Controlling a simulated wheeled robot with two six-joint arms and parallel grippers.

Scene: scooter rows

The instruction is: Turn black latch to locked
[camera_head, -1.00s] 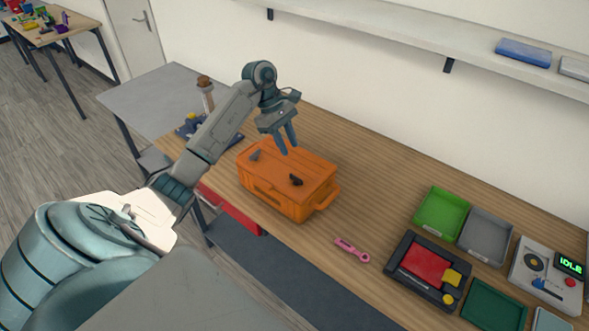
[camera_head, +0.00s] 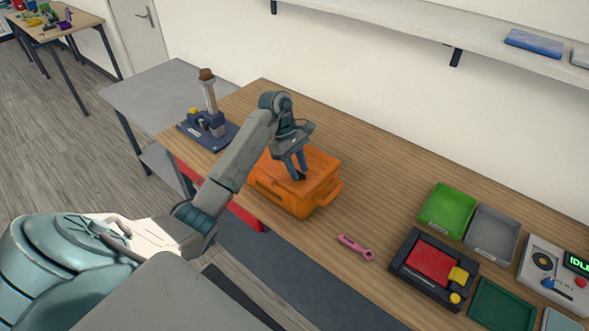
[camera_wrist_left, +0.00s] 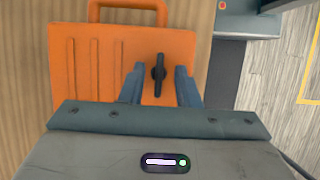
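The orange case (camera_head: 265,181) stands on the wooden table, and its ribbed lid fills the upper left of the left wrist view (camera_wrist_left: 85,60). The black latch (camera_wrist_left: 158,74) lies on the lid, its bar pointing nearly straight up and down in that view. My left gripper (camera_head: 298,178) is over the lid at the latch. In the left wrist view my two blue fingers (camera_wrist_left: 160,72) are open, one on each side of the latch, with gaps showing. In the head view the fingers mostly hide the latch, and the arm hides part of the case. My right gripper is not in view.
A pink tool (camera_head: 355,247) lies right of the case. Farther right are a black tray with a red pad (camera_head: 432,265), a green bin (camera_head: 446,210) and a grey bin (camera_head: 492,232). A blue stand (camera_head: 208,128) is behind my arm. Bare table lies behind the case.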

